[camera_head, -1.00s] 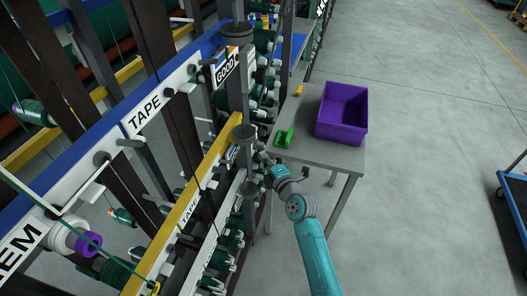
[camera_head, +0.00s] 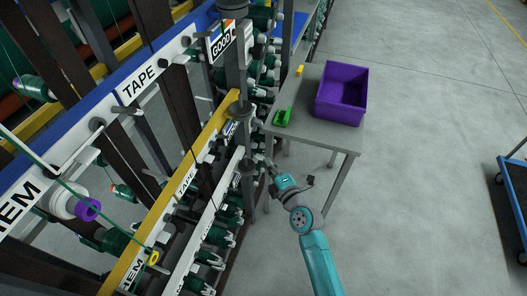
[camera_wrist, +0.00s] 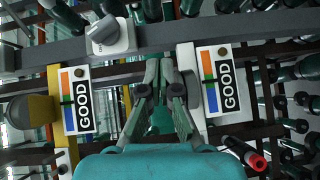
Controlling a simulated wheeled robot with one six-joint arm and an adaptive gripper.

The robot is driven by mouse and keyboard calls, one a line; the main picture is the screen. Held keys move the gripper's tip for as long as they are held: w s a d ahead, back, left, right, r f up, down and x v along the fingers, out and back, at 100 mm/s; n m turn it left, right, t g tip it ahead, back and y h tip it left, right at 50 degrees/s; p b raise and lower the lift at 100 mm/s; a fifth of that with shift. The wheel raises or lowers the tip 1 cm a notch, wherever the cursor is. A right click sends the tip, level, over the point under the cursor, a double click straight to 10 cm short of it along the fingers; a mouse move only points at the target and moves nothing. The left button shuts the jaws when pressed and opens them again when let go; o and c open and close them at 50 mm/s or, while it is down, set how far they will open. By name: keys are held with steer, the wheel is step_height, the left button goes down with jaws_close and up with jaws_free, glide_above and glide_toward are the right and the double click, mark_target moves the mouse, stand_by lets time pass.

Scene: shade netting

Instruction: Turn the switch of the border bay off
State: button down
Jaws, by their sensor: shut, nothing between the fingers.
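A switch with a grey rotary knob (camera_wrist: 104,32) on a white plate sits on the dark rail, at the upper left of the wrist view. I cannot read its setting or tell which bay it belongs to. My gripper (camera_wrist: 160,66) is shut and empty, pointing at the rail right of and below the knob, apart from it. In the head view my gripper (camera_head: 268,165) is beside the machine frame, close to its posts and bobbins; no switch can be made out there.
Two GOOD gauge plates (camera_wrist: 77,99) (camera_wrist: 217,79) flank my fingers. A red-tipped spindle (camera_wrist: 256,161) is at lower right. In the head view, a grey table (camera_head: 318,132) holds a purple bin (camera_head: 342,95) and a green holder (camera_head: 283,117). The floor at right is mostly clear.

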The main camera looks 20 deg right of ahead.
steer(key=shift+s+d+f, duration=0.15)
steer(key=shift+s+f, duration=0.1)
steer(key=shift+s, duration=0.45)
steer(key=shift+s+d+f, duration=0.15)
steer(key=shift+s+f, duration=0.1)
steer(key=shift+s, duration=0.4)
steer(key=s+f+m+g+h, duration=0.3)
steer(key=s+m, duration=0.6)
steer(key=s, duration=1.3)
steer(key=s+r+m, duration=0.5)
steer(key=s+r, duration=0.1)
steer(key=s, duration=0.5)
steer(key=s+r+m, duration=0.4)
steer(key=s+r, duration=0.2)
steer(key=s, duration=0.5)
steer(key=shift+m+t, duration=0.4)
steer(key=shift+s+a+r, duration=0.1)
